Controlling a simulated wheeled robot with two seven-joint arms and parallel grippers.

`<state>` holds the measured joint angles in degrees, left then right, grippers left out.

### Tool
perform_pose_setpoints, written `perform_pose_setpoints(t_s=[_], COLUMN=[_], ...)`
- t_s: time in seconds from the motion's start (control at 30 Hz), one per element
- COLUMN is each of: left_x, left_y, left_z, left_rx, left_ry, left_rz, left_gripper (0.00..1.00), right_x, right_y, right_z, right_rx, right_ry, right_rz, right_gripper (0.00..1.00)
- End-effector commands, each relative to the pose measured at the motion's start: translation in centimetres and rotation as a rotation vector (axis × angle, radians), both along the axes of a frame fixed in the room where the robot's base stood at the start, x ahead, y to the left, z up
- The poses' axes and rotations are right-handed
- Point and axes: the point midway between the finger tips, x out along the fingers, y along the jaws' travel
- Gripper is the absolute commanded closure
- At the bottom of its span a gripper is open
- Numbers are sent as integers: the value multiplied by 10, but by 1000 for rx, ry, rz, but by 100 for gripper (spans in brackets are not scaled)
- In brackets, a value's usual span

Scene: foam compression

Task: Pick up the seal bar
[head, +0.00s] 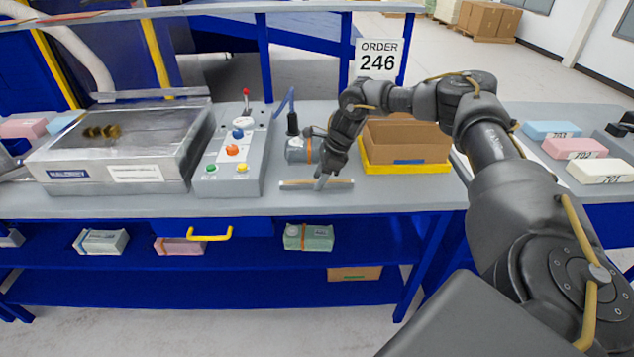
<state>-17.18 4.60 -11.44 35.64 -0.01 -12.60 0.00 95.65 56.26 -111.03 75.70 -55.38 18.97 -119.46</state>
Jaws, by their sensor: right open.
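The seal bar (300,184) is a thin, light bar with tan ends, lying near the front edge of the grey workbench. My right gripper (321,184) is above it, pointing down, with its fingertips at the middle of the bar. The gripper is open, and the fingers cover a small part of the bar. I cannot tell whether they touch it. My left gripper is not in view.
A control box (235,160) with coloured buttons and a metal machine (120,145) stand to the left. A cardboard box in a yellow tray (405,169) stands close on the right. Foam blocks (575,148) lie far right.

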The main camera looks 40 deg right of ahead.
Motion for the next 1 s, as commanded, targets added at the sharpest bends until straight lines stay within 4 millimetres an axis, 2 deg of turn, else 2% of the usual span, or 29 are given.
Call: perform_pose_setpoints(t_s=[0.3,0.63,1.0], left_x=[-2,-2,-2], left_y=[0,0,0], left_z=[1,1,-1], left_rx=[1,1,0], left_ry=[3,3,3], left_rz=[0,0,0], left_gripper=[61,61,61], right_x=[1,1,2], right_y=[1,1,2], right_z=[-5,-5,-2], right_rx=[0,0,1], right_ry=[-1,-1,-4], right_rz=[-1,-1,-1], right_gripper=[58,100,100])
